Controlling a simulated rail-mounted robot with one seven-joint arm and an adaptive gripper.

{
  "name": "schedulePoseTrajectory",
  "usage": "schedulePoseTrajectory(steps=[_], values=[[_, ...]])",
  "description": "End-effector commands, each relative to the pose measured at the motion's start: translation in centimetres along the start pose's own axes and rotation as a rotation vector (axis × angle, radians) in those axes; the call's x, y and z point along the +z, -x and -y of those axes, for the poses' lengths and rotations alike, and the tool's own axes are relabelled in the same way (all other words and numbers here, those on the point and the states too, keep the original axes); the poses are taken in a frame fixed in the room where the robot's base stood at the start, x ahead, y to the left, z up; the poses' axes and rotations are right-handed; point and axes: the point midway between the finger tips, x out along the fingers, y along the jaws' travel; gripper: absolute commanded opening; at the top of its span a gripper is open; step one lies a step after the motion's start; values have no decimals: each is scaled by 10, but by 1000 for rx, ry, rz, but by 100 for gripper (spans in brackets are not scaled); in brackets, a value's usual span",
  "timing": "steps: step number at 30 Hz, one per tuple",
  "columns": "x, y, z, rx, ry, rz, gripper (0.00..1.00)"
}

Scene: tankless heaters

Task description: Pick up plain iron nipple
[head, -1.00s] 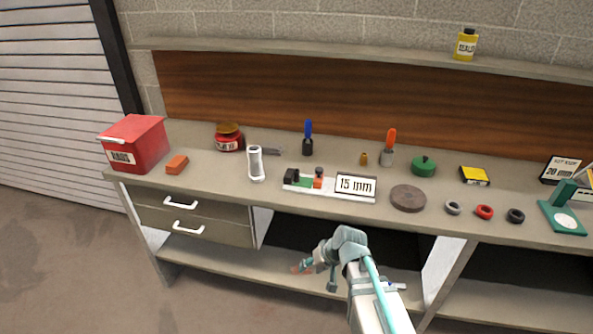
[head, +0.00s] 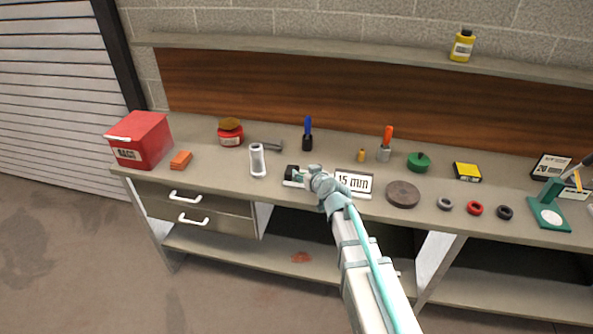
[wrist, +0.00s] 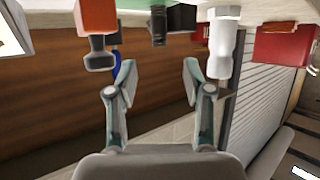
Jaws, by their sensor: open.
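A pale tray (head: 293,184) on the bench holds black, green and orange blocks. The wrist view looks upside down and shows the orange block (wrist: 97,15) with a dark flanged piece (wrist: 98,52) on it, probably the iron nipple, though I cannot be sure. In the head view my gripper (head: 305,177) is over the tray's front and hides the orange block and most of the green one.
A "15 mm" sign (head: 353,181) stands right of my gripper. A white fitting (head: 257,160) stands to the left. A brown disc (head: 403,194) and grey, red and black rings lie further right. The red box (head: 141,140) is at the far left.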

Motion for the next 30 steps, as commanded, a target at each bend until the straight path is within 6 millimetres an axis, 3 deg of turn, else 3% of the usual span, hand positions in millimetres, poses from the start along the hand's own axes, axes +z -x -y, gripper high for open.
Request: schedulePoseTrajectory(steps=[7, 16, 24, 25, 30], values=[[-2, -16, 0, -1, 0, 2, 51], [-2, -55, -1, -1, -2, 2, 51], [1, -58, 0, -1, 0, 2, 51], [1, -58, 0, -1, 0, 2, 50], [1, -58, 0, 0, 0, 2, 21]])
